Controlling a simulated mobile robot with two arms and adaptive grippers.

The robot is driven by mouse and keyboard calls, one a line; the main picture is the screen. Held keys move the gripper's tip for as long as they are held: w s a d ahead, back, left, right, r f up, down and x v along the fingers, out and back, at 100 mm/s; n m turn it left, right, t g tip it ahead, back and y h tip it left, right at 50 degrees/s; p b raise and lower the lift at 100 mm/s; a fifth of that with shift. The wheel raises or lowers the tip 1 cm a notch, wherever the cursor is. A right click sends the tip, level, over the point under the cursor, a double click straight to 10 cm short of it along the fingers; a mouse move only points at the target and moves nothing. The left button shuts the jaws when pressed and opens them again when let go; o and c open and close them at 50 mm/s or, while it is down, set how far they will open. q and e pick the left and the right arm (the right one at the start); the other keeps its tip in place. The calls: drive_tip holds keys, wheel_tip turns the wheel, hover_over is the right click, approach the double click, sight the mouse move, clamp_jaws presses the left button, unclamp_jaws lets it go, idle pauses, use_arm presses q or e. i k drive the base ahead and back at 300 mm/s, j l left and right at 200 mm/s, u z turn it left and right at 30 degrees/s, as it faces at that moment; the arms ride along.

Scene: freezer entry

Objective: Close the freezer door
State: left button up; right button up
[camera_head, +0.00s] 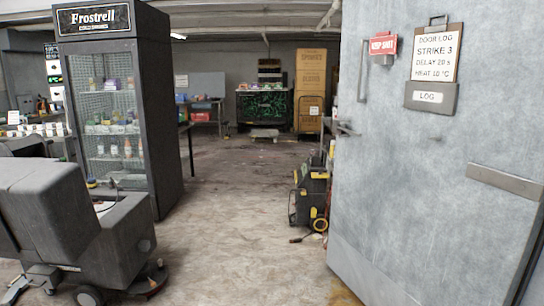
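The freezer door (430,170) is a large pale grey metal slab filling the right of the head view. It stands open, at an angle to me, with a wide view of the room past its left edge. A vertical pull handle (363,72) and a lever handle (346,130) sit near that left edge. A red "KEEP SHUT" sign (383,45) and a door log board (437,55) hang on its face. A metal bar (506,182) crosses it lower right. The door frame cannot be made out. Neither gripper is in view.
A Frostrell glass-front cabinet (115,100) stands at left. A grey wheeled machine (75,220) is at lower left. A black and yellow wheeled unit (312,195) stands by the door's left edge. Tan stacked boxes (310,85) are at the back. The middle floor (230,225) is clear.

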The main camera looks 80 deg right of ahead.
sight(439, 199)
drive_tip(key=z, duration=3.55)
drive_tip(key=i+j, duration=0.25)
drive_tip(key=i, duration=0.15)
drive_tip(key=i+j, duration=0.2)
drive_tip(key=i, duration=0.2)
drive_tip(key=z, duration=0.05)
